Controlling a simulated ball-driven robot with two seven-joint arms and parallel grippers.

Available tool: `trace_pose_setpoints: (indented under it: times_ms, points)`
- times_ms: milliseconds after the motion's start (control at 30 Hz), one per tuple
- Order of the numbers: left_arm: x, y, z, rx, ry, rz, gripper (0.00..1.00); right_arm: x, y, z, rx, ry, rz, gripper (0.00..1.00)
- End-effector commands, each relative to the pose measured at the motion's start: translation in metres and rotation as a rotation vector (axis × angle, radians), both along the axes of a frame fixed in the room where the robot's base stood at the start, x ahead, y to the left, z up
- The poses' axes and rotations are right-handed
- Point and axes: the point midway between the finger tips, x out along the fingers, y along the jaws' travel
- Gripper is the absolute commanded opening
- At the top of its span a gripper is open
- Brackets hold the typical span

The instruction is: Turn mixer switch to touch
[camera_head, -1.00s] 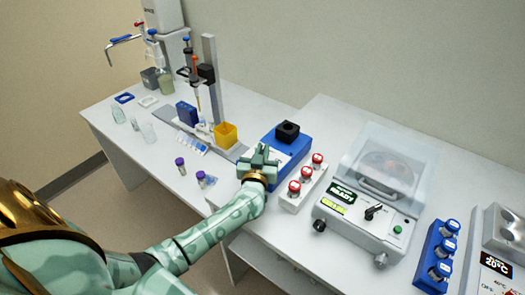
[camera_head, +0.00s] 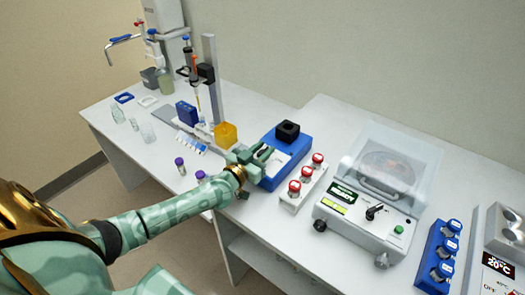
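The mixer (camera_head: 295,147) is a blue box with a black cup-shaped top (camera_head: 287,131), standing on the white bench. Its front panel is partly covered by my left gripper (camera_head: 259,156), and I cannot make out the switch or its setting. My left gripper is at the mixer's left front side, its fingers apart with nothing between them. I cannot tell whether a finger touches the mixer. My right gripper is not in view.
A white rack of red-capped vials (camera_head: 303,184) stands close right of the mixer, with a centrifuge (camera_head: 364,215) beyond it. A yellow bin (camera_head: 225,134) is behind left. Purple-capped vials (camera_head: 180,167) stand left of the gripper, one partly beside my wrist.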

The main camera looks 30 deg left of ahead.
Motion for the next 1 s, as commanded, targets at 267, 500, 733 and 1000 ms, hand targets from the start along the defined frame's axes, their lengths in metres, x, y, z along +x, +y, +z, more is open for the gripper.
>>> trace_pose_setpoints:
  times_ms: [267, 500, 733, 1000]
  points:
    - [0.000, 0.000, 0.000, 0.000, 0.000, 0.001, 0.33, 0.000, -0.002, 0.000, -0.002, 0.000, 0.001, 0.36]
    - [-0.027, 0.002, 0.001, 0.001, 0.004, 0.000, 0.33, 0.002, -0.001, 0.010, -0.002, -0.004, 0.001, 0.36]
    - [-0.090, 0.007, 0.001, 0.000, 0.004, 0.000, 0.33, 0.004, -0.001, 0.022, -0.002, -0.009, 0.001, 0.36]
    - [-0.148, 0.012, 0.000, 0.000, 0.003, 0.001, 0.33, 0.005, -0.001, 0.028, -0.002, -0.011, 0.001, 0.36]
